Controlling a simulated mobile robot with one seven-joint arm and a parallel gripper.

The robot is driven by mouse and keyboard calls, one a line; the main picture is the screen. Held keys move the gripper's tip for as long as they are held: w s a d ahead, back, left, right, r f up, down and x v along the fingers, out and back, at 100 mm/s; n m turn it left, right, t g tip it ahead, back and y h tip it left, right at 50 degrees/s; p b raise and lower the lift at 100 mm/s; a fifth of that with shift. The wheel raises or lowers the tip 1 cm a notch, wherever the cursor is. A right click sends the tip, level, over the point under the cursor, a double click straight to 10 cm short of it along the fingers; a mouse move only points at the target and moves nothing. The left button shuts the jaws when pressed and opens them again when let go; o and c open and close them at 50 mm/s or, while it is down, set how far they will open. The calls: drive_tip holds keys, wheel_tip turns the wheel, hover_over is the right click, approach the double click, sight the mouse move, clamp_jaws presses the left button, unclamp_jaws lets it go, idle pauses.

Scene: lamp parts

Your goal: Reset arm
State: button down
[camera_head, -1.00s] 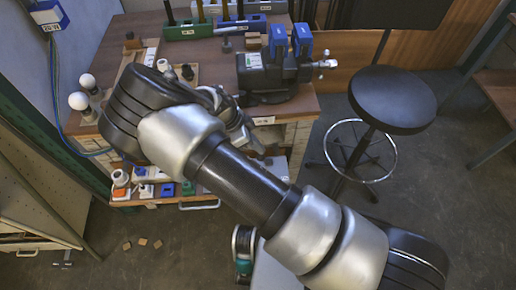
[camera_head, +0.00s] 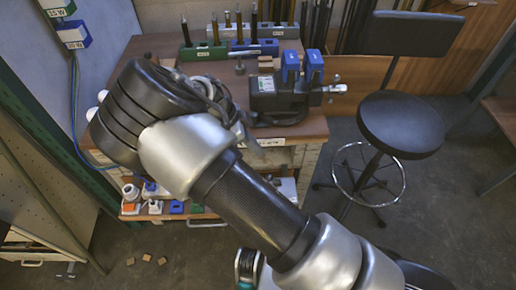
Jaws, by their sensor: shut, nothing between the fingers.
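My arm crosses the view from the lower right up to the workbench (camera_head: 160,43). Its wrist hides the bench's left part. My gripper (camera_head: 232,112) shows only partly, dark, beside the wrist and above the bench; it is shut and empty. Its fingertips are hard to make out. Two white bulbs (camera_head: 91,113) peek out at the left of my wrist, mostly hidden. A black vise-like fixture with blue blocks (camera_head: 290,66) stands on the bench to the right of my gripper.
Tool racks (camera_head: 203,52) with upright tools stand at the bench's back. A black round stool (camera_head: 400,124) stands at the right. Low bins with small parts (camera_head: 155,207) sit below the bench top. Several small wooden blocks (camera_head: 146,258) lie on the floor at lower left.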

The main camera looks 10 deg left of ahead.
drive_tip(key=s+d+r+n+y+p, duration=0.1)
drive_tip(key=d+r+n+y+p, duration=0.1)
drive_tip(key=d+r, duration=0.5)
drive_tip(key=s+d+r+n+y+p, duration=0.1)
drive_tip(key=s+d+r+n+y, duration=0.15)
drive_tip(key=r, duration=0.85)
drive_tip(key=d+r+n+y+p, duration=0.15)
drive_tip(key=d+r, duration=0.35)
drive_tip(key=r, duration=0.5)
drive_tip(key=s+d+r+n+t+p, duration=0.4)
drive_tip(key=s+d+r+n, duration=0.3)
drive_tip(key=s+d+r, duration=0.4)
wheel_tip(320, 180, up, 2)
drive_tip(key=shift+s+d+r, duration=0.2)
drive_tip(key=shift+s+d, duration=0.15)
drive_tip(key=shift+s, duration=0.85)
